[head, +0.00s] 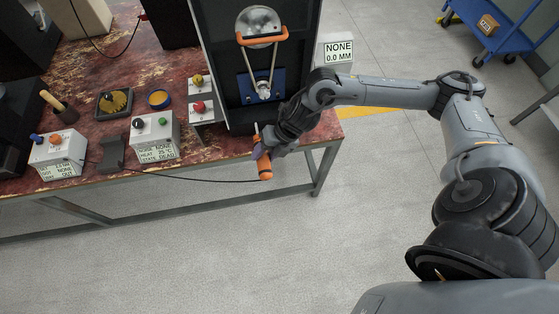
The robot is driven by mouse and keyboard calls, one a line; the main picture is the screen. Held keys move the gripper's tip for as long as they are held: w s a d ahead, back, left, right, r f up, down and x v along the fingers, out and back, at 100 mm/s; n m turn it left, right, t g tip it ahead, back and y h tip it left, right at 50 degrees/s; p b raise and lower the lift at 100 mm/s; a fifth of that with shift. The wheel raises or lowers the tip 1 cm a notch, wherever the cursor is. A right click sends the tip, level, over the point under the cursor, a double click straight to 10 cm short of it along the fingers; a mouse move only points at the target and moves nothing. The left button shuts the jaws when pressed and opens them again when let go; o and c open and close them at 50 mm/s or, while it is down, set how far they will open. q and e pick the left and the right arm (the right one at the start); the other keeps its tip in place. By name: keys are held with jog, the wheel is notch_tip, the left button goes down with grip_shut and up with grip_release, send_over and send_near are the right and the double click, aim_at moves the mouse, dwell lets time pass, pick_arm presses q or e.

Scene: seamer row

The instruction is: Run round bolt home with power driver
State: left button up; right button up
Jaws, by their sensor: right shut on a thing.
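My right gripper (262,150) is at the front right edge of the table, shut on an orange power driver (265,172). The driver's orange body hangs down just past the table edge, and a thin light tip points up towards the black machine. A dark cable runs from the driver to the left. My gripper's fingers partly cover the driver. A round bolt cannot be made out for certain. The black upright machine (237,100) has a round metal disc (260,25), an orange handle (263,39) and a blue block (252,84). My left gripper is not in view.
The worn red table (200,153) holds a control box with green and black buttons (153,137), another with blue and orange knobs (57,155), a dark dish (114,103) and a small blue-rimmed pot (159,98). A sign (338,52) reads NONE 0.0 MM. A blue cart (497,35) stands far right. The floor in front is clear.

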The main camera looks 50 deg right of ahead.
aim_at(257, 130)
jog(key=shift+w+d+r, duration=0.15)
jog(key=shift+w+d, duration=0.05)
jog(key=shift+w, duration=0.4)
jog(key=shift+w+d+r, duration=0.15)
jog(key=shift+w, duration=0.45)
jog(key=shift+r+y, duration=0.1)
jog(key=shift+y, duration=0.2)
jog(key=shift+d+b, duration=0.1)
jog(key=shift+b, duration=0.25)
jog(key=shift+w+d, duration=0.2)
jog(key=shift+w, duration=0.05)
jog(key=shift+w+d+t, duration=0.3)
jog(key=shift+w+d, duration=0.1)
jog(key=shift+w, duration=0.15)
jog(key=shift+w+d+b, duration=0.65)
jog(key=shift+w, duration=0.15)
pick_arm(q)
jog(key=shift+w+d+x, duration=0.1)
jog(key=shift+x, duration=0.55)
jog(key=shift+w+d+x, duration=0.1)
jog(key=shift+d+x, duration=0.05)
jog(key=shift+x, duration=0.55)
pick_arm(e)
jog(key=shift+w+d, duration=0.55)
jog(key=shift+w, duration=0.1)
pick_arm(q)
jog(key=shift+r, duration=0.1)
pick_arm(e)
jog(key=shift+d, duration=0.1)
